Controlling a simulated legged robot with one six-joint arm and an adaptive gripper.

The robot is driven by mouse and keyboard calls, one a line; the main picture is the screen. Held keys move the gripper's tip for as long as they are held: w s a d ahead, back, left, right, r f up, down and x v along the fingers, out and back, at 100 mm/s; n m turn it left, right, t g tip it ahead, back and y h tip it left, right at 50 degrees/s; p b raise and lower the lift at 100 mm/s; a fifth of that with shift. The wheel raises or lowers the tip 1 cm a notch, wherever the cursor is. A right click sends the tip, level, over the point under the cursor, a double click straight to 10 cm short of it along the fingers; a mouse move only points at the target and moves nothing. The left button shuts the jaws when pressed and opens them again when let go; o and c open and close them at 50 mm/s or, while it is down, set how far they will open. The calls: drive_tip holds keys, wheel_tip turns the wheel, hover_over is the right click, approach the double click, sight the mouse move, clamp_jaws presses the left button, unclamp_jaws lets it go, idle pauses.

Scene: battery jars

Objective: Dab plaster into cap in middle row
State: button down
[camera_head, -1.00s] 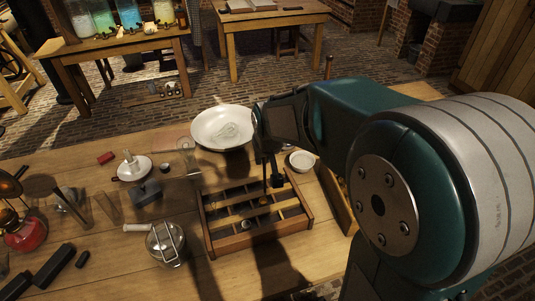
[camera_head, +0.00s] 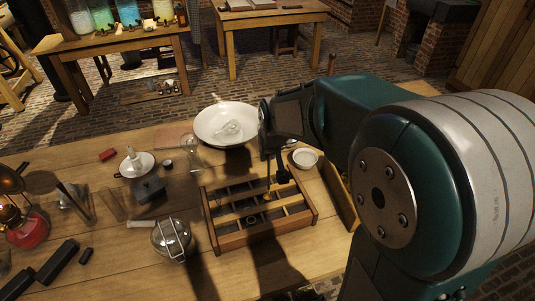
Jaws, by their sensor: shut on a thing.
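The wooden divided tray (camera_head: 262,239) lies on the bench with rows of compartments. A small round ring-like piece, perhaps the cap (camera_head: 252,219), sits in the tray's middle part. A small white bowl (camera_head: 305,158) stands just behind the tray's right corner; whether its pale contents are plaster, I cannot tell. My gripper (camera_head: 275,170) is above the back right part of the tray, left of the small bowl. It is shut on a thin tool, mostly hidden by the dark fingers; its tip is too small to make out.
A large white bowl (camera_head: 227,120) with a glass bulb stands behind the tray.

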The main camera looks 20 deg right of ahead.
drive_tip(key=shift+a+f, duration=0.1)
drive_tip(key=shift+a, duration=0.05)
idle(0.7)
drive_tip(key=shift+d, duration=0.2)
drive_tip(key=shift+a+f, duration=0.2)
drive_tip(key=shift+f, duration=1.3)
idle(1.0)
idle(0.8)
